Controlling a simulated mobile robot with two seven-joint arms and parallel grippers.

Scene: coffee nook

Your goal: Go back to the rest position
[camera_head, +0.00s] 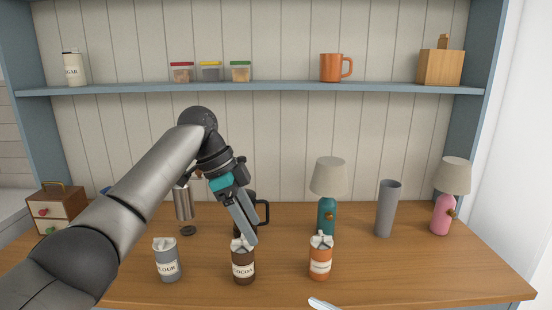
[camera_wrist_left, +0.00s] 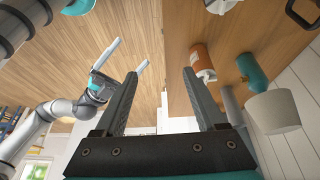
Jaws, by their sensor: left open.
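My left gripper (camera_head: 248,238) reaches in from the left and points down, its fingertips in front of or just above the lid of the brown cocoa jar (camera_head: 243,271). In the left wrist view its two fingers (camera_wrist_left: 162,76) stand apart with nothing between them. I cannot tell whether a finger touches the jar. My right gripper (camera_wrist_left: 130,54) shows in the left wrist view with its fingers apart and empty. In the head view only a pale tip of it (camera_head: 322,304) shows at the bottom edge.
A grey flour jar (camera_head: 168,265) and an orange jar (camera_head: 320,263) stand either side of the cocoa jar. Behind are a teal lamp (camera_head: 327,215), a grey cylinder (camera_head: 387,210), a pink lamp (camera_head: 443,215) and a black-handled vessel (camera_head: 264,212). A shelf (camera_head: 280,87) runs above.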

